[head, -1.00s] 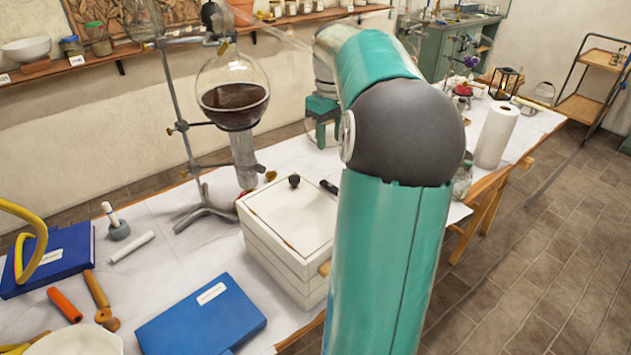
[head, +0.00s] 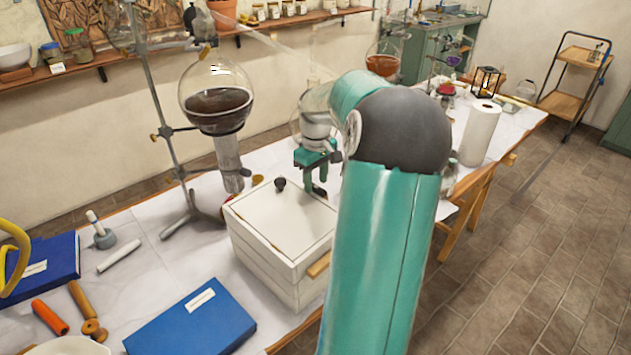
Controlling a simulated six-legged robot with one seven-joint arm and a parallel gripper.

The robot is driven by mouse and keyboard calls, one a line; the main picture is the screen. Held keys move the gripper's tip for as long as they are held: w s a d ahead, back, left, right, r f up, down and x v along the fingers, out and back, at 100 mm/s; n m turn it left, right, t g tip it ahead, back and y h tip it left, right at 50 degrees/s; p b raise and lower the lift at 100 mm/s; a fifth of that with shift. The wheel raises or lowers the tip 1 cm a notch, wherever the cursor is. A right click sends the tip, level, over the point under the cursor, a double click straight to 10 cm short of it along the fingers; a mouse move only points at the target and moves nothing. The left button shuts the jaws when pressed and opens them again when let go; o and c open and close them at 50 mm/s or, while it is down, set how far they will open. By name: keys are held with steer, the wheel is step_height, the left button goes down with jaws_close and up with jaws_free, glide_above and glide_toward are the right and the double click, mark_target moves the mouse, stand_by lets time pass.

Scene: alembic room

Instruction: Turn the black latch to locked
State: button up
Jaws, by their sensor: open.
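A white box (head: 262,262) with a flat lid stands on the table, with a round black knob (head: 280,184) on its lid. The small black latch (head: 319,191) is at the far right corner of the lid. My gripper (head: 315,182) is teal and points down just above the latch. Its fingers are apart. The fingertips are close to the latch, but I cannot tell whether they touch it. My arm hides part of the box's right side.
A flask of dark liquid (head: 216,100) hangs on a metal stand (head: 170,130) left of the box. Blue books (head: 192,325) and wooden tools lie at the front left. A paper towel roll (head: 481,133) stands to the right.

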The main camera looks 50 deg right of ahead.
steer(key=shift+f, duration=0.5)
jaws_close()
